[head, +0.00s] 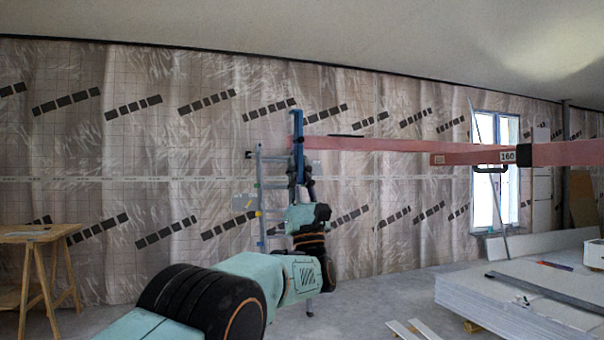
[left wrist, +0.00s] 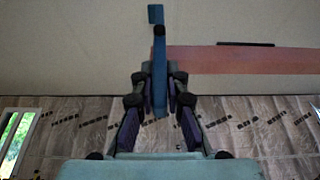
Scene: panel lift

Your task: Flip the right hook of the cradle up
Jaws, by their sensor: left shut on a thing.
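A blue hook (head: 298,125) stands upright at the left end of the red cradle bar (head: 380,145) in the head view. My left gripper (head: 299,165) is shut on the lower part of this hook. In the left wrist view the blue hook (left wrist: 158,50) rises between the two fingers of my left gripper (left wrist: 160,92), with a small bent end at its top. The red bar (left wrist: 240,61) runs off to the right from behind the hook there. The frames do not show for sure which hook of the cradle this is. My right gripper is out of view.
The red bar crosses to a thicker red section (head: 575,154) at right with a "160" label (head: 508,156). A stepladder (head: 259,200) stands behind my left arm. A wooden trestle (head: 40,235) is at left. A stack of white panels (head: 500,305) lies at lower right.

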